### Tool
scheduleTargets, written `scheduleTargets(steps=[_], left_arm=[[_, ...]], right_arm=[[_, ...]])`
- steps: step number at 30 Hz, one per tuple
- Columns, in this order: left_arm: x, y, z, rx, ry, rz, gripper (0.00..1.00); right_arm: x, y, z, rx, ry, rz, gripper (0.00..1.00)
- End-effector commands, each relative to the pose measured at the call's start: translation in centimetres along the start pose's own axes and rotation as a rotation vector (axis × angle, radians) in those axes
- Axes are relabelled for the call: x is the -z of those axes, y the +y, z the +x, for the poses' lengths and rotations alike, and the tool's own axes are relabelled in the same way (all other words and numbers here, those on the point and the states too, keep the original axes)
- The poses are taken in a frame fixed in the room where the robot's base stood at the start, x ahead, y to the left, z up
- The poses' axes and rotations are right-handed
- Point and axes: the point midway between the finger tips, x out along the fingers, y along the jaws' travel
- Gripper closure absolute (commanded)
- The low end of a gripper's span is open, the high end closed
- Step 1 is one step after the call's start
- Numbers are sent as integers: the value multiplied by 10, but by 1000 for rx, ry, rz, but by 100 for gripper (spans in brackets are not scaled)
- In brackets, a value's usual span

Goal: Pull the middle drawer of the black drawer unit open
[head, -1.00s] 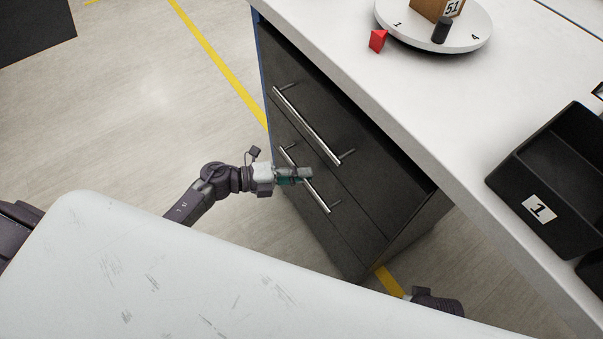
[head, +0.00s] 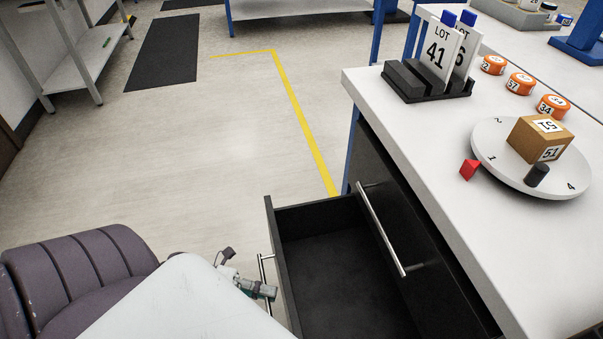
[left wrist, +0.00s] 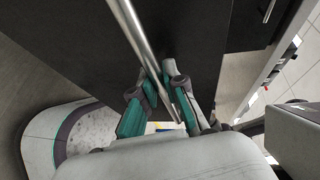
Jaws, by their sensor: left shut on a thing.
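The black drawer unit (head: 372,165) stands under the white worktop. Its middle drawer (head: 320,250) is pulled well out, and its empty dark inside shows. The top drawer above it, with a long bar handle (head: 382,230), is closed. My left gripper (head: 262,291) is at the front of the open drawer, shut on its silver bar handle (head: 264,268). In the left wrist view the fingers (left wrist: 162,95) are on both sides of the handle bar (left wrist: 140,40), in front of the black drawer front (left wrist: 75,50). My right gripper is out of view.
On the worktop (head: 405,150) are a white turntable (head: 490,165) with a cardboard box (head: 538,138), a red block (head: 469,170), orange round containers (head: 521,83) and a black rack (head: 425,85) with lot cards.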

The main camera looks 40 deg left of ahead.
Motion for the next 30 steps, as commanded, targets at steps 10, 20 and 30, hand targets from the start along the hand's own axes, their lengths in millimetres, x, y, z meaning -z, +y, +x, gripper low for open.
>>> scheduleTargets(steps=[10, 20, 30], left_arm=[[21, 11, -53, 0, -1, -1, 100], [24, 13, -60, 2, 0, 1, 100], [24, 13, -60, 2, 0, 1, 63]], right_arm=[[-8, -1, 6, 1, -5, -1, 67], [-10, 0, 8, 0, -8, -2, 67], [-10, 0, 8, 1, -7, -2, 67]])
